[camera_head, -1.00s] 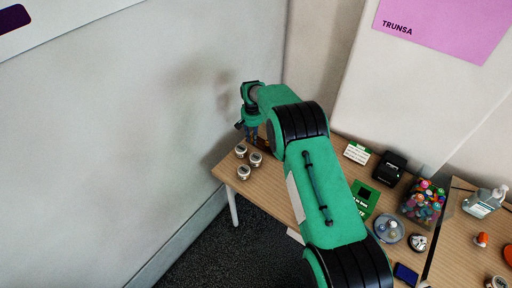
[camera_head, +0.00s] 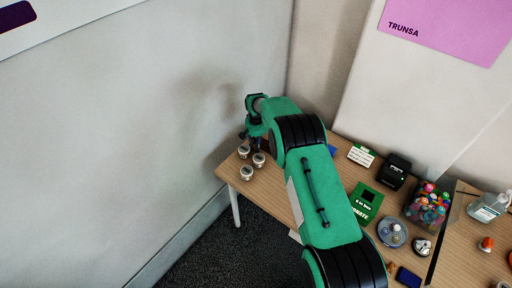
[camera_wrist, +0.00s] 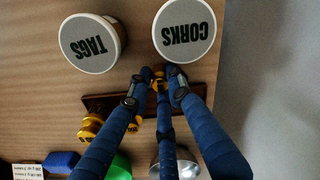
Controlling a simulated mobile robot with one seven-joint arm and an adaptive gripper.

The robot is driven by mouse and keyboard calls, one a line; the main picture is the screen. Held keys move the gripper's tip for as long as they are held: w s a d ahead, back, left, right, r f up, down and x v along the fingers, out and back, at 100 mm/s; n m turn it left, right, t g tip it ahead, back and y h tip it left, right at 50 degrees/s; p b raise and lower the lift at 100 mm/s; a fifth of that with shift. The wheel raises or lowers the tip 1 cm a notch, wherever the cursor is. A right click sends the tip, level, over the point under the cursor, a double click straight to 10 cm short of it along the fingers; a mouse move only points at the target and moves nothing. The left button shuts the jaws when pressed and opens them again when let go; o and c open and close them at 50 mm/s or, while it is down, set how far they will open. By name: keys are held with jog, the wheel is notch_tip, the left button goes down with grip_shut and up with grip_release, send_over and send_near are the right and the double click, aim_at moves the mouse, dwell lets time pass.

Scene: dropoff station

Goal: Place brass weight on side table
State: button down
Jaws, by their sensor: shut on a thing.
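My gripper (camera_head: 252,138) is at the far left corner of a wooden table (camera_head: 270,188), beside the labelled jars. In the wrist view my gripper (camera_wrist: 161,76) has its blue fingers closed around a small brass weight (camera_wrist: 160,86), mostly hidden by the fingertips. It is over or at a dark wooden block (camera_wrist: 105,103); whether the weight touches it I cannot tell. Another brass weight (camera_wrist: 90,127) stands at the left of the block.
A TAGS jar (camera_wrist: 92,44) and a CORKS jar (camera_wrist: 184,30) stand close to the fingertips. A blue item (camera_wrist: 61,161), a green dome (camera_wrist: 117,167) and a silver dome (camera_wrist: 176,163) lie on the other side. A wall is close behind the table's left end.

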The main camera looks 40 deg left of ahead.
jog(key=shift+f, duration=0.15)
jog(key=c, duration=1.9)
grip_release()
jog(key=shift+o, duration=0.2)
notch_tip(320, 180, up, 12)
jog(key=p, duration=0.1)
